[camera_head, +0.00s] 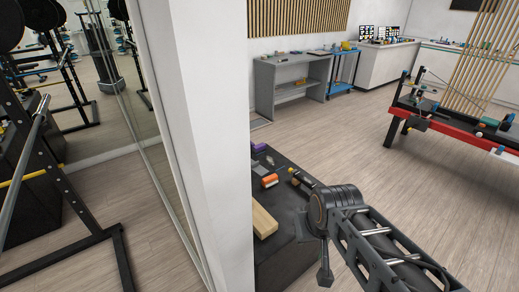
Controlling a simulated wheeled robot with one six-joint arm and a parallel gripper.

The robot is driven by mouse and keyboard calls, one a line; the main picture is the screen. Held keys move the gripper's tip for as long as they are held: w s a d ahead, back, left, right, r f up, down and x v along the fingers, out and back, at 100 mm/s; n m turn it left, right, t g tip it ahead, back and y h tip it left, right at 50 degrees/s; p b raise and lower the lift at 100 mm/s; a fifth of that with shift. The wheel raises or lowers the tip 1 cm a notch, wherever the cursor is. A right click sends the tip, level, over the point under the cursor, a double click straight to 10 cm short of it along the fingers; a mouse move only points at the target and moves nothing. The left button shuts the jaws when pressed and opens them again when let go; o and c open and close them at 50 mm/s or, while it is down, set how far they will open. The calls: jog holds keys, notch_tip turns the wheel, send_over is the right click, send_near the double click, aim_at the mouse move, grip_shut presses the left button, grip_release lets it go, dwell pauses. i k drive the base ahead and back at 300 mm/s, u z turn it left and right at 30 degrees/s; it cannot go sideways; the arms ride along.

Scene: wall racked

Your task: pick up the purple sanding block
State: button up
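A small purple block (258,148), which looks like the purple sanding block, lies on the dark low table (285,225) just right of the white wall edge. It is small in the picture, and the wall's edge is close to its left side. My arm (375,235) reaches in from the lower right, with a round dark joint in front of the table. I cannot make out the fingers of my gripper. No contact between my arm and the purple block shows.
A wooden block (264,222), an orange block (270,181) and small dark items share the table. The white wall (205,130) hides the table's left part. A grey workbench (290,82), a blue cart (343,72) and a red-edged bench (455,128) stand beyond open floor.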

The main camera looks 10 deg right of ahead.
aim_at(262, 146)
jog(key=z, duration=1.7)
jog(key=i, duration=4.15)
jog(key=u, duration=2.25)
jog(key=i, duration=2.45)
jog(key=u, duration=0.05)
